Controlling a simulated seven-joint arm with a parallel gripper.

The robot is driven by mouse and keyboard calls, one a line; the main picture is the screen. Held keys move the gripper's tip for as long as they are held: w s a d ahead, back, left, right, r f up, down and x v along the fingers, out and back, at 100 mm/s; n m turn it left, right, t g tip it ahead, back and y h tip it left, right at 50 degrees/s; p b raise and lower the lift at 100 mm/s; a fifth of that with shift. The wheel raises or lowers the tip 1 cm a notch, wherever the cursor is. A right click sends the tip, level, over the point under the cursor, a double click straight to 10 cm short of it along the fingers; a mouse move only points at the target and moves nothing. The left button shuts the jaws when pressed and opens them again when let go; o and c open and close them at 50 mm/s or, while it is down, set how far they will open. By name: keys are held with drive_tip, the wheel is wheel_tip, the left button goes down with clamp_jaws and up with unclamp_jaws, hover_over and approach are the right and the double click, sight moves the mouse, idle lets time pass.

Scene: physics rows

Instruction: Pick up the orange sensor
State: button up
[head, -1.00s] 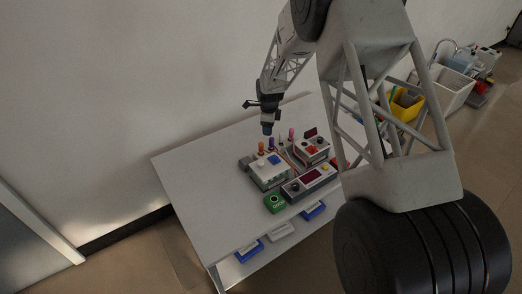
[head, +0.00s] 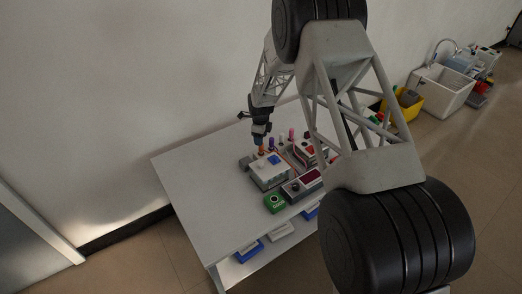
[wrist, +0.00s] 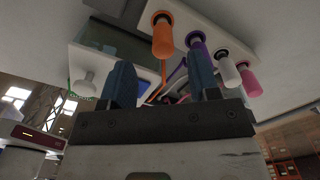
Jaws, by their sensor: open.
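The orange sensor (wrist: 162,38) is an upright-looking orange cylinder with a dark ring, seated in a pale rack (wrist: 188,15), with an orange cable from it. In the head view the orange sensor (head: 261,150) shows small just below my gripper (head: 258,142). In the wrist view my gripper (wrist: 162,80) has two blue fingers spread apart with nothing between them. The sensor lies beyond the fingertips, sideways between them, and no contact is visible.
Purple (wrist: 195,42), white (wrist: 228,68) and pink (wrist: 248,78) cylinders stand in a row beside the orange one. A grey box with a blue screen (head: 270,172), other instruments and a green block (head: 275,203) crowd close by. The table's left part (head: 205,180) is clear.

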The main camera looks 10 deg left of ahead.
sight(261, 151)
drive_tip(key=shift+f, duration=0.6)
drive_tip(key=shift+f, duration=0.15)
drive_tip(key=shift+w+f, duration=0.15)
drive_tip(key=shift+f, duration=2.3)
drive_tip(key=shift+c, duration=0.2)
drive_tip(key=c, duration=1)
